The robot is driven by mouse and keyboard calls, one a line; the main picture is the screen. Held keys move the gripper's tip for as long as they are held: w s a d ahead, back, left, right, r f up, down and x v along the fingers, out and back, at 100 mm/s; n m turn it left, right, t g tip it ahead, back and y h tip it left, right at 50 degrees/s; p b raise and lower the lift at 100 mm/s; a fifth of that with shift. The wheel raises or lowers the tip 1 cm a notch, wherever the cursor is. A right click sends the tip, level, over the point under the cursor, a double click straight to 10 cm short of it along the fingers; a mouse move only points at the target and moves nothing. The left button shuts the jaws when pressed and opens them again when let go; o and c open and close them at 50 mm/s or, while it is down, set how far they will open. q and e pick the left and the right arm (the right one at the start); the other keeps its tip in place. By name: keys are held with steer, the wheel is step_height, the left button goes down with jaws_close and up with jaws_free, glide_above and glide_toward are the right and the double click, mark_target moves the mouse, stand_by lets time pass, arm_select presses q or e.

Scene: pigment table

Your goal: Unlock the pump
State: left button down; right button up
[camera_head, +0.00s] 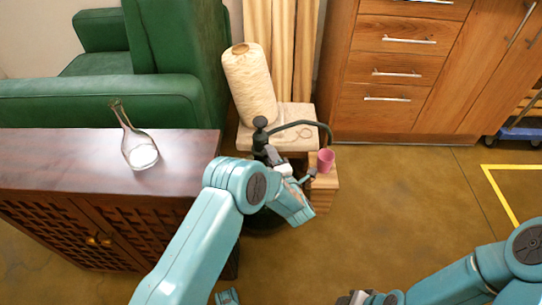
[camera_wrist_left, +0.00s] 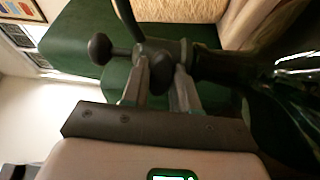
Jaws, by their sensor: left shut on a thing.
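The dark pump (camera_head: 260,136) stands beyond the wooden cabinet's right end, with a round knob on top and a thin curved arm reaching right. My left gripper (camera_head: 271,155) is at the pump's upper body, partly hidden by its own wrist in the head view. In the left wrist view the two fingers of my left gripper (camera_wrist_left: 160,78) are shut on a dark round knob (camera_wrist_left: 158,73) at the side of the pump head (camera_wrist_left: 212,66). Another black knob shows left of it. My right gripper (camera_head: 355,297) is at the bottom edge, fingers unclear.
A pink cup (camera_head: 325,161) stands on a wooden block (camera_head: 325,186) right of the pump. A cone of yarn (camera_head: 249,84) stands on a pale stand (camera_head: 297,114) behind. A glass flask (camera_head: 139,150) is on the dark cabinet (camera_head: 60,160).

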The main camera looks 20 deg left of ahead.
arm_select(q)
steer(key=shift+d+m+g+p, duration=0.1)
steer(key=shift+m+g+p, duration=0.6)
steer(key=shift+m, duration=3.25)
steer(key=shift+m+g+p, duration=0.6)
steer(key=shift+m+p, duration=0.15)
steer(key=shift+m, duration=3.2)
arm_select(e)
steer(key=shift+s+a+r+g, duration=0.15)
steer(key=shift+s+r, duration=0.35)
steer(key=shift+r, duration=0.25)
steer(key=shift+s+a+r+g, duration=0.15)
steer(key=shift+s+r, duration=0.3)
steer(key=shift+r, duration=0.3)
arm_select(q)
steer(key=shift+m, duration=0.3)
arm_select(e)
steer(key=shift+d, duration=0.1)
arm_select(q)
steer(key=c, duration=0.9)
jaws_free()
steer(key=shift+o, duration=0.2)
steer(key=shift+r, duration=0.1)
